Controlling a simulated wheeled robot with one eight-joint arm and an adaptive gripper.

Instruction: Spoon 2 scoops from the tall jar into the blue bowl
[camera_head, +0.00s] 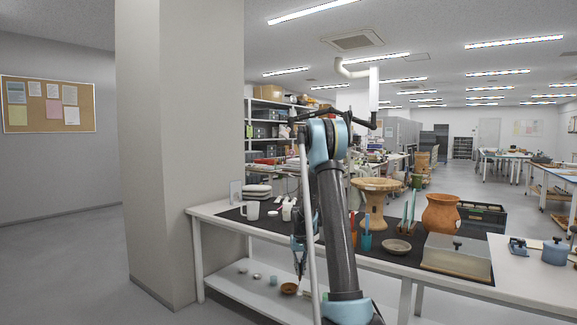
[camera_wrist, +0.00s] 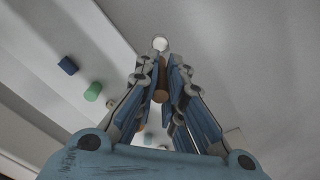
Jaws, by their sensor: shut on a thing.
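My gripper (camera_wrist: 162,88) is shut on a brown cylindrical handle with a pale round end, which looks like the spoon (camera_wrist: 161,74). In the head view my gripper (camera_head: 300,268) hangs low at the table's front, over the lower shelf. The spoon cannot be made out there. I cannot tell which vessel is the tall jar. A blue lidded pot (camera_head: 556,252) stands at the far right, but no blue bowl can be told for sure. A small brown bowl (camera_head: 289,288) sits on the lower shelf below my gripper.
The white table (camera_head: 205,209) carries a white mug (camera_head: 250,211), a pedestal vessel (camera_head: 376,205), an orange jar (camera_head: 440,213), a shallow dish (camera_head: 397,247) and a tray (camera_head: 457,262). Small cups stand on the lower shelf (camera_head: 225,285). A wide pillar (camera_head: 185,150) rises at left.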

